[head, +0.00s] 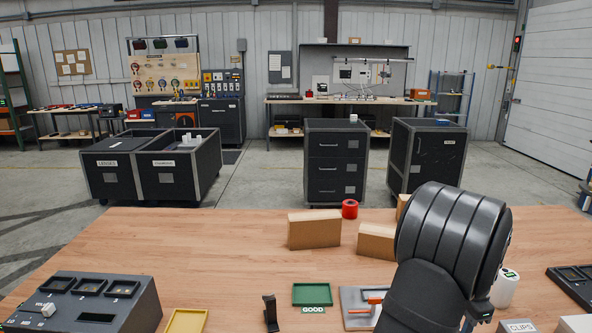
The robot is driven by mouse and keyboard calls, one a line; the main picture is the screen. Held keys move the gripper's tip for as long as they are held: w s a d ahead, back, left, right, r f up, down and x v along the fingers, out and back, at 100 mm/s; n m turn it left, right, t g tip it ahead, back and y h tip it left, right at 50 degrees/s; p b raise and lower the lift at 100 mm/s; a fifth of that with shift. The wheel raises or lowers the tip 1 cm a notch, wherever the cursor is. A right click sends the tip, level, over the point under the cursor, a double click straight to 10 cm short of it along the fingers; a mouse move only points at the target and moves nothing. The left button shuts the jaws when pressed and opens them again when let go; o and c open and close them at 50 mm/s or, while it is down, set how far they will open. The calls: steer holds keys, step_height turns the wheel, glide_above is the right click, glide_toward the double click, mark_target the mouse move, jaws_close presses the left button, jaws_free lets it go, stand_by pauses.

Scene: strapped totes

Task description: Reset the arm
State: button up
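My arm rises large and dark at the right front of the wooden table (225,265), bent at a thick ribbed joint.
Tan boxes (313,230) (377,241) and a red roll (349,209) stand at the table's back. A green tray (312,294), yellow tray (187,321), black stand (270,313) and orange-handled fixture (358,308) lie in front. A grey console (105,302) is left, a white roll (505,288) right. The middle left is clear.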

steer(key=shift+n, duration=0.6)
step_height(320, 180, up, 23)
steer(key=f+n, duration=0.7)
steer(key=n, duration=0.1)
steer(key=f+n, duration=0.8)
steer(key=n, duration=0.1)
steer(key=f+n, duration=0.8)
steer(key=shift+d+n, duration=0.2)
steer(key=shift+n, duration=0.1)
jaws_close()
